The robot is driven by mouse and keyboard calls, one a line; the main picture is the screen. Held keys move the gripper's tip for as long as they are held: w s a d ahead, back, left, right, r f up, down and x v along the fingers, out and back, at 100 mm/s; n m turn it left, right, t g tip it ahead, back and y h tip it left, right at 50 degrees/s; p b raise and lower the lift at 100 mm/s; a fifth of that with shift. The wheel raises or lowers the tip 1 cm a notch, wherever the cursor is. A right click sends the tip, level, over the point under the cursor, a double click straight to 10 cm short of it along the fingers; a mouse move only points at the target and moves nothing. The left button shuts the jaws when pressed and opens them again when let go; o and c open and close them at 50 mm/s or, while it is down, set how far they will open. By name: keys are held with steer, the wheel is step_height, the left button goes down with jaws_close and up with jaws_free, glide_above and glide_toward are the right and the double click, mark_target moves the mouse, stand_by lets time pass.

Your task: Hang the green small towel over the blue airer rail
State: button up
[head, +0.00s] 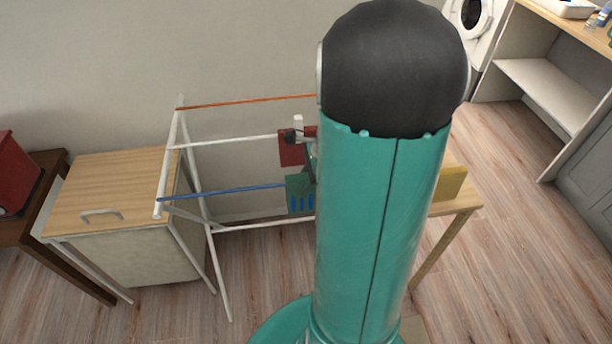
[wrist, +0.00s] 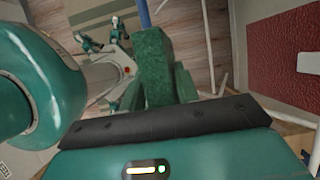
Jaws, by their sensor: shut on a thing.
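The green small towel (head: 299,187) is at the blue airer rail (head: 230,191) in the head view, just left of my arm, with blue marks on its lower part. My gripper (wrist: 156,88) is shut on the towel, which also shows as textured green cloth in the wrist view (wrist: 153,58). There the blue rail (wrist: 145,13) runs up to the cloth's upper end. I cannot tell whether the cloth lies over the rail or only against it. In the head view my arm hides most of the gripper and the rail's right part.
The airer also has an orange rail (head: 245,102) at the back and a white rail (head: 225,141) between. A red cloth (head: 290,154) is at the white rail, close to my gripper. A wooden-topped cabinet (head: 115,185) stands left. Open floor (head: 490,260) lies right.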

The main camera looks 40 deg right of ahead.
steer(key=shift+f, duration=0.15)
steer(key=o, duration=1.1)
steer(key=v, duration=1.3)
steer(key=shift+r, duration=0.4)
steer(key=shift+r, duration=0.1)
